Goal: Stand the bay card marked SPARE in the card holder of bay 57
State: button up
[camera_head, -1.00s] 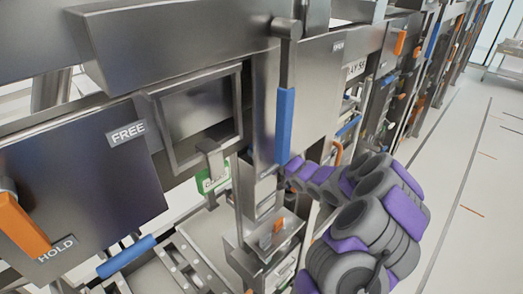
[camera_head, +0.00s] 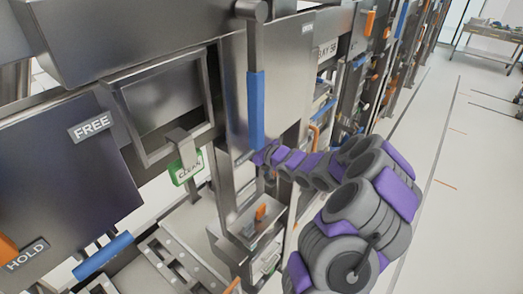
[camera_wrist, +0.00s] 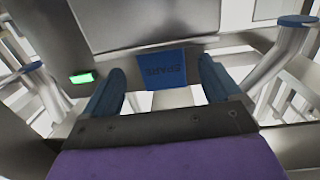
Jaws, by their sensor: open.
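In the wrist view, a blue card (camera_wrist: 165,70) with dark lettering that reads SPARE, upside down in the picture, stands against a metal part straight ahead. My gripper (camera_wrist: 161,66) is open, with one dark blue finger on each side of the card and a gap to each side. I cannot tell how deep the card lies between the fingers. In the head view my arm reaches to the left under a steel panel, and my gripper is hidden there. I cannot make out a holder marked bay 57.
A green-edged CLEAN card (camera_head: 186,167) hangs from a clip left of my arm. A blue handle (camera_head: 256,110) hangs above my arm's far end. A BAY 56 sign (camera_head: 326,50) is further back. Grey posts flank the wrist view. The floor (camera_head: 450,200) at right is clear.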

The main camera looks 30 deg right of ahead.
jog(key=b+v, duration=0.1)
jog(key=v, duration=0.7)
jog(key=shift+s+d, duration=0.2)
jog(key=shift+s, duration=0.15)
jog(key=s+a+m+g+h, duration=0.1)
jog(key=s+a+g, duration=0.5)
jog(key=s, duration=0.7)
jog(key=s+a+m+g+h, duration=0.1)
jog(key=s+a+g+h, duration=0.1)
jog(key=s+a+g, duration=0.4)
jog(key=s+a+r+m+g+h, duration=0.1)
jog(key=s+a+g+h, duration=0.1)
jog(key=s+a+g, duration=0.4)
jog(key=s+a, duration=0.5)
jog(key=s, duration=0.8)
jog(key=shift+s, duration=0.3)
jog(key=shift+r, duration=0.1)
